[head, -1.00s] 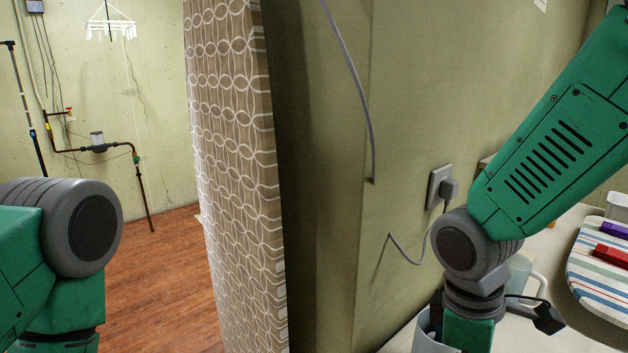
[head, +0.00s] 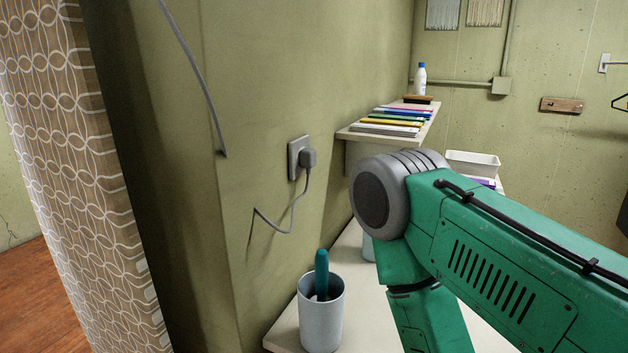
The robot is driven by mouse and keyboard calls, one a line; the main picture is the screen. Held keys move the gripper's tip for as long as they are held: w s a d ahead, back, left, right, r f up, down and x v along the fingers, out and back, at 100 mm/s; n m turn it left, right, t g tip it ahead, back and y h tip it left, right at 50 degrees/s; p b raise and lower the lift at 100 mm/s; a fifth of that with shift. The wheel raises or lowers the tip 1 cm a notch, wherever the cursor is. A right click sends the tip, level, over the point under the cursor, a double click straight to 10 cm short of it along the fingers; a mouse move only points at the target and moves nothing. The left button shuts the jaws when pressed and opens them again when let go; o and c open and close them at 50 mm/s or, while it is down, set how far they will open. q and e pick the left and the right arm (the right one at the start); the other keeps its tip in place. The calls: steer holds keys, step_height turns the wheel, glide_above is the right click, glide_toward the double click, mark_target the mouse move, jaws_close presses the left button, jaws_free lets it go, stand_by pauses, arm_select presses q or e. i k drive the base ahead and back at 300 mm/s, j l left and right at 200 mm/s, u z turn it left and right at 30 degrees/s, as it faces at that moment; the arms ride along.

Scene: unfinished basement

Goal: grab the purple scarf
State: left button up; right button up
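A small purple patch (head: 486,182) shows just below a white bin, mostly hidden behind my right arm. I cannot tell from this view whether it is the scarf. My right arm comes in from the right and bends down at its elbow over the counter, and its gripper is below the frame. My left arm and gripper are out of view.
A grey cup (head: 320,318) with a teal handle in it stands on the pale counter (head: 284,335). A shelf (head: 362,136) holds coloured folded items and a white bottle (head: 421,78). The white bin (head: 472,163) is behind my arm. A patterned curtain (head: 70,180) hangs at left.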

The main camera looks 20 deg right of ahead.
mark_target(492, 186)
steer(key=z, duration=1.7)
steer(key=l+u, duration=0.1)
steer(key=l, duration=0.9)
steer(key=k+l+u, duration=0.15)
steer(key=l, duration=0.85)
steer(key=i+l+u, duration=0.2)
steer(key=i+l, duration=0.2)
steer(key=l, duration=0.25)
steer(key=i+l, duration=0.2)
steer(key=l, duration=0.15)
steer(key=i+l+u, duration=0.15)
steer(key=l, duration=0.2)
steer(key=i+l+u, duration=0.1)
steer(key=i+l, duration=0.15)
steer(key=l, duration=0.1)
